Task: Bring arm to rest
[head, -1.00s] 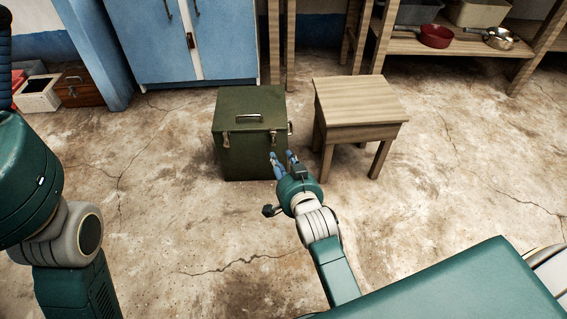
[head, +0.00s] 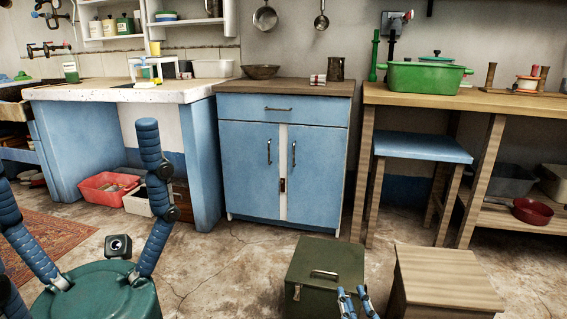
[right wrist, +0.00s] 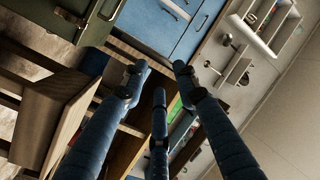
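My right gripper (head: 354,292) shows only its blue fingertips at the bottom edge of the head view, in front of the right part of a dark green metal box. In the right wrist view its three blue fingers (right wrist: 160,72) are apart, with nothing between them. My left gripper (head: 78,160) stands at the lower left of the head view on its green palm. Its blue fingers point upward, spread wide and empty. The right arm behind the fingertips is out of the head view.
The green box (head: 325,262) stands on the floor with its lid shut. A wooden stool (head: 445,280) is right of it. Bare floor lies before the cabinet.

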